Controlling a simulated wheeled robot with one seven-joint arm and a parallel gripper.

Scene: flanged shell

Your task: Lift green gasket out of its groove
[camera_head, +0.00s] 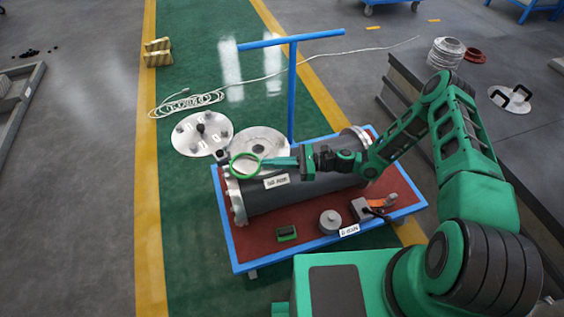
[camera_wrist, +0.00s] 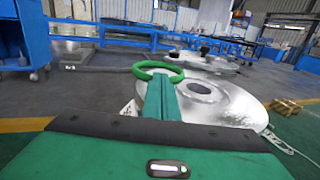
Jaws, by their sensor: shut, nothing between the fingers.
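The green gasket (camera_head: 233,172) is a thin ring at the left end of the grey flanged shell (camera_head: 312,192). My gripper (camera_head: 266,161) is shut, and its green fingers reach left to the ring's right side. In the wrist view the ring (camera_wrist: 141,69) shows as a flattened loop at the far tips of my gripper (camera_wrist: 162,82). The fingertips overlap the ring's near side there. I cannot tell whether they touch it or pass through it. The groove is not clearly visible, so I cannot tell whether the ring sits in it.
The shell lies on a red-topped cart with a blue frame (camera_head: 222,222). A silver flanged disc (camera_head: 262,136) lies behind the shell. A tall blue post (camera_head: 292,95) rises behind it. A green-black block (camera_head: 286,234) and a grey knobbed weight (camera_head: 330,221) sit in front.

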